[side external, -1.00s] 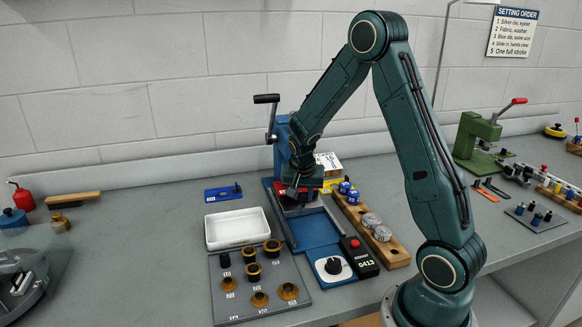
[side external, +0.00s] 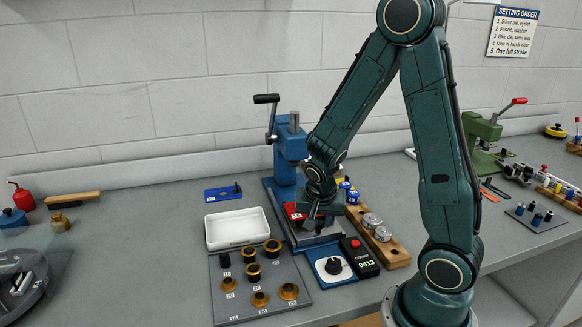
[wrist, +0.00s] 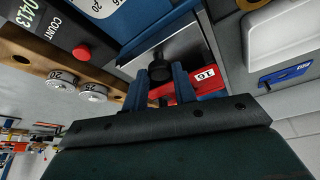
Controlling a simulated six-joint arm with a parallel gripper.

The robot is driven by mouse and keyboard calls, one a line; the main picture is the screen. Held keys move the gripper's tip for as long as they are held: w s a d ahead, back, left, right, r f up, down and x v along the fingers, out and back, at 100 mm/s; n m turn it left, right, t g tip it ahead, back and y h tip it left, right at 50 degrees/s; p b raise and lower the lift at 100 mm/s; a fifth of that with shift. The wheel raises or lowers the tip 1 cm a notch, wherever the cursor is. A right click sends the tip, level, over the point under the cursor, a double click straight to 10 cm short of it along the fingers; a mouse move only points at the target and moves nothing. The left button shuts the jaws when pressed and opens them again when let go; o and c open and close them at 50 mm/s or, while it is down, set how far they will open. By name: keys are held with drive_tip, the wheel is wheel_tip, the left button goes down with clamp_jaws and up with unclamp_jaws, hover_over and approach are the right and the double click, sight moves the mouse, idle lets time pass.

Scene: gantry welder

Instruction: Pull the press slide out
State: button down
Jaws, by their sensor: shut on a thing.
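The blue press (side external: 289,150) stands at the back with its black-handled lever raised at the upper left. Its slide, a silver plate (wrist: 195,48) with a red block marked 16 (wrist: 204,75), sits out in front of the press column over the blue base track. In the side view the red block (side external: 292,211) shows left of my gripper, which covers much of the plate. My gripper (side external: 311,224) points down and is shut on the slide's dark knob (wrist: 158,62). In the wrist view the fingers (wrist: 158,85) stand either side of this knob.
A white tray (side external: 211,238) and a grey board (side external: 225,300) with several brass dies lie to the left. A dial plate (side external: 331,267), the counter box (side external: 362,262) and a wooden rack (side external: 397,255) with tins stand in front and right.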

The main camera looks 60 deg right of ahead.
drive_tip(key=shift+s+a, duration=0.15)
drive_tip(key=shift+a, duration=0.05)
drive_tip(key=c, duration=1.1)
unclamp_jaws()
drive_tip(key=shift+r, duration=0.1)
drive_tip(key=shift+v, duration=6.8)
drive_tip(key=shift+r, duration=0.1)
drive_tip(key=s+a+r+n+t+y, duration=0.1)
drive_tip(key=s+a+r+n, duration=0.1)
drive_tip(key=s+a+n, duration=0.1)
drive_tip(key=s+a+r+n+t+y, duration=0.1)
drive_tip(key=s+a+r+n, duration=0.1)
drive_tip(key=n, duration=0.4)
drive_tip(key=s+a+r+n+t+y, duration=0.1)
drive_tip(key=s+a+r+n+y, duration=0.1)
drive_tip(key=s+a+r+n, duration=0.1)
drive_tip(key=shift+s+a+r+n+t, duration=0.1)
drive_tip(key=shift+s+a+n+t, duration=0.35)
drive_tip(key=shift+n, duration=0.35)
